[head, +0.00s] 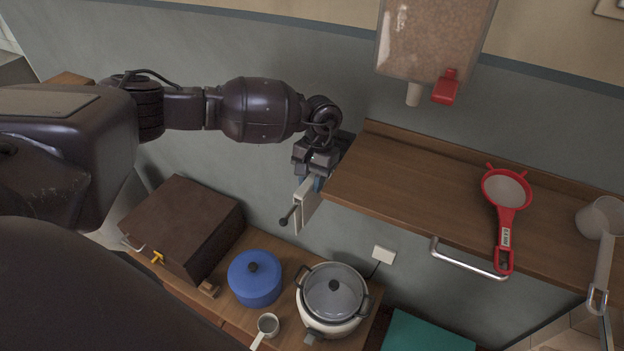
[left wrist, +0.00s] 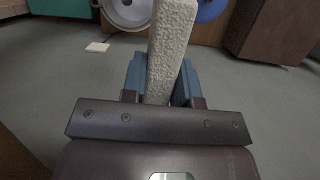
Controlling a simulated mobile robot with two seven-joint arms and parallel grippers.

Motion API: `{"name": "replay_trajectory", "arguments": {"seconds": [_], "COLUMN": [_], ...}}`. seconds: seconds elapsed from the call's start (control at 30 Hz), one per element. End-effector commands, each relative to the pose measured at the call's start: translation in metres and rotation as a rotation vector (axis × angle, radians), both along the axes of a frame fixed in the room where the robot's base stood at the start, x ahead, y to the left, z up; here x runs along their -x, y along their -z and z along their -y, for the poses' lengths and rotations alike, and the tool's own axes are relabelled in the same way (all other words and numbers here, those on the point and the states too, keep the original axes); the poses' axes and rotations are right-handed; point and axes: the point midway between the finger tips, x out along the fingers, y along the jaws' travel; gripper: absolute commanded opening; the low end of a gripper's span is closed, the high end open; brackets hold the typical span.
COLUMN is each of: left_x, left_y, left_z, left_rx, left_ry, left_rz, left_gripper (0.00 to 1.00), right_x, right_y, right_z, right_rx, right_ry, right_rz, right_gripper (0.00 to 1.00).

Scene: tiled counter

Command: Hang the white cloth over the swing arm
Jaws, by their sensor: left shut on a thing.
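The white cloth (head: 307,203) hangs as a narrow pale strip below my left gripper (head: 318,182), beside the left end of the wooden shelf. In the left wrist view the cloth (left wrist: 172,45) is a rough, textured band between the blue fingertips of my left gripper (left wrist: 160,85), which is shut on it. A short dark rod with a knobbed end (head: 285,221) sticks out beside the cloth in the head view. It may be the swing arm; I cannot tell whether the cloth lies over it or only in front of it. My right gripper is not in view.
The wooden shelf (head: 410,190) is close to the right of my left gripper, with a red strainer (head: 507,205) and a metal rail (head: 468,262). Below stand a brown box (head: 185,225), a blue pot (head: 254,278) and a rice cooker (head: 333,292). A dispenser (head: 433,40) hangs above.

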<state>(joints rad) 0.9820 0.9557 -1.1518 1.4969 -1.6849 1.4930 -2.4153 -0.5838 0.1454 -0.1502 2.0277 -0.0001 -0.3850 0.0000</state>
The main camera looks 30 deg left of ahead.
Motion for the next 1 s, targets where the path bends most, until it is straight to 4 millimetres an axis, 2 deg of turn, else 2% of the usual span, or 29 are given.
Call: {"name": "replay_trajectory", "arguments": {"seconds": [0.03, 0.07, 0.23, 0.5, 0.63, 0.77, 1.0], "left_x": [0.000, 0.000, 0.000, 0.000, -0.002, -0.007, -0.018], "left_y": [0.000, 0.000, 0.000, 0.000, -0.007, -0.024, -0.066], "left_z": [0.000, 0.000, 0.000, 0.000, 0.000, -0.001, -0.001], "left_rx": [0.000, 0.000, 0.000, 0.000, 0.001, -0.001, 0.000], "left_ry": [0.000, 0.000, 0.000, 0.000, 0.000, -0.001, 0.000], "left_rz": [0.001, 0.001, 0.000, 0.000, 0.001, 0.003, 0.002], "left_gripper": [0.05, 0.31, 0.57, 0.57, 0.57, 0.57, 0.57], "right_x": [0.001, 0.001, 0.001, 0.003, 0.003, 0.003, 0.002], "right_y": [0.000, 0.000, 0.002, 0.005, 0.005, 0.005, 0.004], "right_z": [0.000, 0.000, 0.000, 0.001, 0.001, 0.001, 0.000], "right_rx": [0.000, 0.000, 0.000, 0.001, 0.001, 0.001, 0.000], "right_ry": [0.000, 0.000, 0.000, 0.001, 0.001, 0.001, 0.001], "right_rz": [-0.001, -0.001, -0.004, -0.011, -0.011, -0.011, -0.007], "right_gripper": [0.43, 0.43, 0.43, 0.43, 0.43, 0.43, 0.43]}}
